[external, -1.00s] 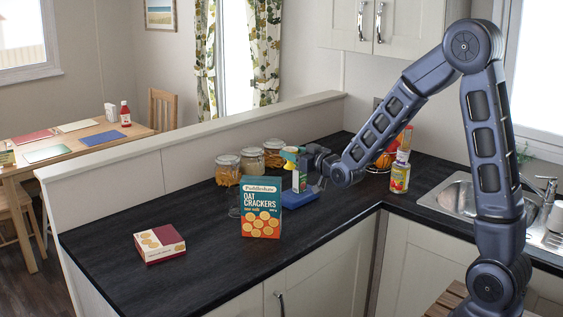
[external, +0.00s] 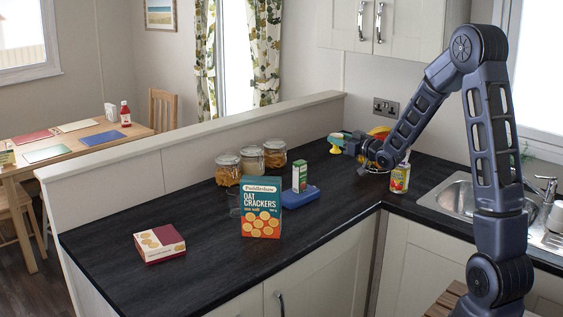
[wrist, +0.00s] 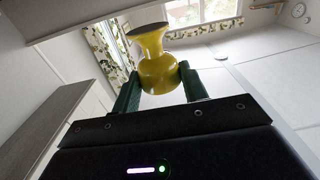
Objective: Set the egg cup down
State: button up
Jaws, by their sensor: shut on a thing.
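The yellow egg cup (wrist: 158,66) is between the green fingers of my gripper (wrist: 158,86) in the wrist view, with a flared end and a rounder part at the fingers. My gripper is shut on it. In the external view my gripper (external: 338,141) is above the back of the dark worktop (external: 205,240), near the corner. A small yellow part of the egg cup (external: 335,150) shows below the green fingers. It appears to be held clear of the worktop.
A blue kitchen scale (external: 299,197) bears a small green and white box (external: 300,177). Lidded jars (external: 251,163), an oat crackers box (external: 261,208) and a can (external: 400,179) stand nearby. A red and cream box (external: 160,243) lies at the left. Free worktop is in between.

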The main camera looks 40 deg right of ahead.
jog(key=s+d, duration=0.2)
jog(key=d, duration=0.4)
jog(key=shift+d+f, duration=0.25)
jog(key=shift+f, duration=0.15)
jog(key=shift+s, duration=0.1)
notch_tip(320, 180, down, 20)
jog(key=shift+r, duration=0.2)
jog(key=shift+f, duration=0.2)
dwell(0.3)
jog(key=o, duration=1)
